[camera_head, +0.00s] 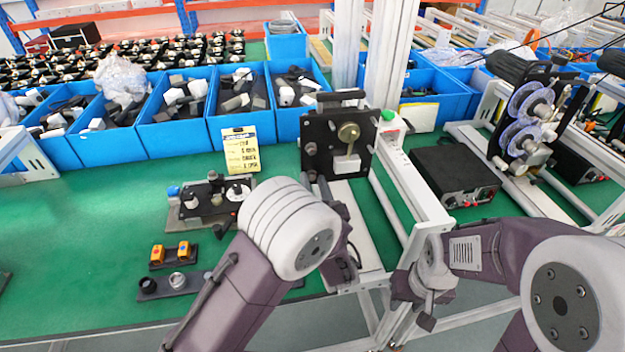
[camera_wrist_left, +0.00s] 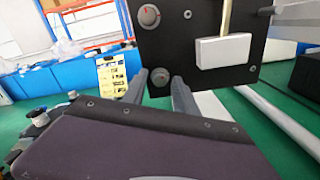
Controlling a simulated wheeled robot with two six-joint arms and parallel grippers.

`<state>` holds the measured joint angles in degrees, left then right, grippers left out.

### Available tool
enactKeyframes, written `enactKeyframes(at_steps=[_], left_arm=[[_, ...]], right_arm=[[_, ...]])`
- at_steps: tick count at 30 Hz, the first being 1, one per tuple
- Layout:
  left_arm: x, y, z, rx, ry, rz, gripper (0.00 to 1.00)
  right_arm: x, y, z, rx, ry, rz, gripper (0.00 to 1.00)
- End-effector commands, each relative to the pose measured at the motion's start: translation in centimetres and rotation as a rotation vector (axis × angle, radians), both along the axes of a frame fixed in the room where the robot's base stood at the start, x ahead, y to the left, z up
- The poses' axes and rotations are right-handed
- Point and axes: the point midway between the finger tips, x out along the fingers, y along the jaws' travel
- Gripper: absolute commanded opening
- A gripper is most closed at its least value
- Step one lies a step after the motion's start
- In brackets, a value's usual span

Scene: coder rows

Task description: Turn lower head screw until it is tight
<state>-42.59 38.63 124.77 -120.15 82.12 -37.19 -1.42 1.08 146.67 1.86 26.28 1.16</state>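The dark head plate (camera_head: 325,130) stands upright at centre in the head view, with a brass round part and a white block on its face. The lower head screw (camera_wrist_left: 161,76) is a round grey knob low on the plate; it also shows in the head view (camera_head: 311,175). A second, upper screw (camera_wrist_left: 149,16) sits above it. My left gripper (camera_wrist_left: 160,80) points at the plate, its two dark fingers apart, one on each side of the lower screw. I see gaps and cannot tell contact. My right gripper (camera_head: 420,300) hangs low at the right; its fingers are unclear.
Blue bins (camera_head: 175,130) with parts line the back. A yellow sign (camera_head: 241,150) stands before them. A small black fixture (camera_head: 210,200) and button boxes (camera_head: 172,254) lie left on the green table. A white frame rail (camera_head: 415,190) and black box (camera_head: 452,172) stand right.

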Motion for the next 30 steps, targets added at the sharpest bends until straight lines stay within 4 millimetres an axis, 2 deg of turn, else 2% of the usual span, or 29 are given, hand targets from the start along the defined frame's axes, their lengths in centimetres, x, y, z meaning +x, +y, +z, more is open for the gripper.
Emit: enactKeyframes(at_steps=[3, 19, 23, 30], left_arm=[[0.0, 0.0, -0.9, -0.135, -0.041, -0.001, 0.35], [0.0, 0.0, -0.8, -0.701, -0.206, -0.009, 0.35], [0.0, 0.0, -0.5, -0.778, -0.228, -0.009, 0.35], [0.0, 0.0, -0.1, -0.795, -0.232, -0.008, 0.35]], right_arm=[[0.0, 0.0, -2.6, 0.000, 0.000, 0.000, 0.36], [0.0, 0.0, -10.3, 0.000, 0.000, 0.000, 0.36], [0.0, 0.0, -11.2, 0.000, 0.000, 0.000, 0.36], [0.0, 0.0, -11.0, 0.000, 0.000, 0.000, 0.36]])
